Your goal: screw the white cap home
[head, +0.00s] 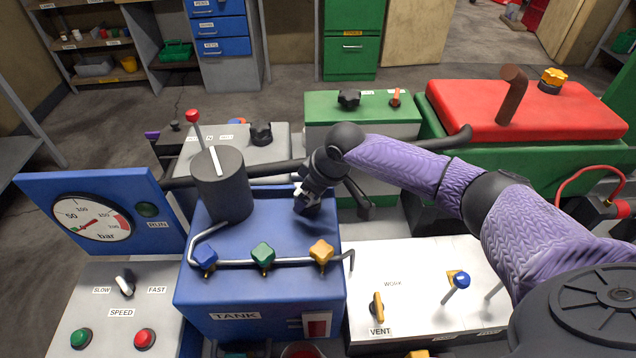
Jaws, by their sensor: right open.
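My right gripper (305,203) is over the top of the blue tank (258,289), right of the large dark grey cylinder (221,184). Its arm comes in from the right, and its fingers point down and left. The jaws are open. A small white patch (298,189) shows at the left side of the gripper; I cannot tell whether it is the white cap or part of the gripper. No white cap shows clearly elsewhere, and the gripper hides part of the tank top. My left gripper is not in view.
A pipe with blue, green and yellow valve knobs (263,253) runs along the tank's front. A pressure gauge (91,220) stands at left. The white work panel (425,285) is at right.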

